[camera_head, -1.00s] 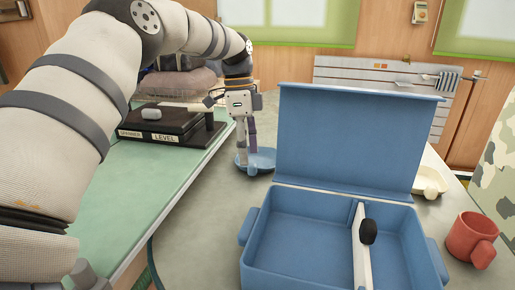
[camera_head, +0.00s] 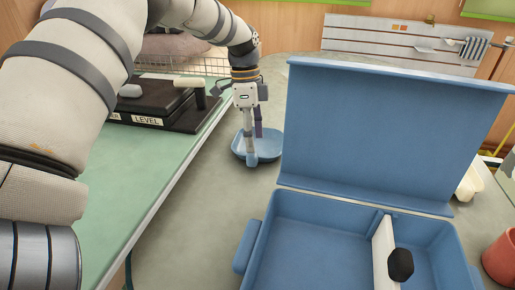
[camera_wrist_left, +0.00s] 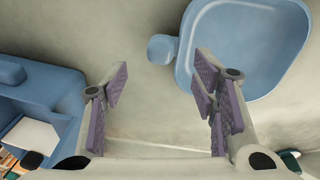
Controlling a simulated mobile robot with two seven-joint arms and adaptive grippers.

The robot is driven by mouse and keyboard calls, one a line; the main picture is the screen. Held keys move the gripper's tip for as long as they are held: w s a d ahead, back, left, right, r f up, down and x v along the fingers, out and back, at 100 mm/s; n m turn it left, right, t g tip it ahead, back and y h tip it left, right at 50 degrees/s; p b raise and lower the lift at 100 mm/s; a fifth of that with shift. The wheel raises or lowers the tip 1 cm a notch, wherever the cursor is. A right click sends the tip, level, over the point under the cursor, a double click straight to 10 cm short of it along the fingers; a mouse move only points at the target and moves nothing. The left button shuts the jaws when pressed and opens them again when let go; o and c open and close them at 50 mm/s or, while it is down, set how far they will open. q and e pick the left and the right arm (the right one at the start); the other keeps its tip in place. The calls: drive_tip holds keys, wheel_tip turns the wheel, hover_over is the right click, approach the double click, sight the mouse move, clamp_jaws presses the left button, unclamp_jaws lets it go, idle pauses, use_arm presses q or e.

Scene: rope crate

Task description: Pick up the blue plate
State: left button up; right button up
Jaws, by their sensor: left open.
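The blue plate (camera_head: 268,151) is a shallow dish with a small side tab, lying on the grey round table left of the blue crate. In the left wrist view the plate (camera_wrist_left: 250,45) fills the upper right, and its tab (camera_wrist_left: 162,48) lies ahead of the gap between the fingers. My left gripper (camera_head: 254,142) points down at the plate and hides part of it. In the left wrist view the gripper (camera_wrist_left: 162,88) is open and empty. Its right finger overlaps the plate's near edge; I cannot tell whether it touches. My right gripper is not in view.
The open blue crate (camera_head: 247,246), with raised lid (camera_head: 385,130) and a white divider (camera_head: 384,245), stands right of the plate. A red mug (camera_head: 500,258) is at the right edge. A black box (camera_head: 165,108) sits on the green counter. Grey table around the plate is clear.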

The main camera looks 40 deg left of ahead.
sight(255, 153)
use_arm(q)
drive_tip(key=f, duration=0.4)
drive_tip(key=shift+d, duration=0.4)
clamp_jaws()
drive_tip(key=shift+r, duration=0.15)
wheel_tip(255, 153, up, 10)
drive_tip(key=shift+p, duration=0.3)
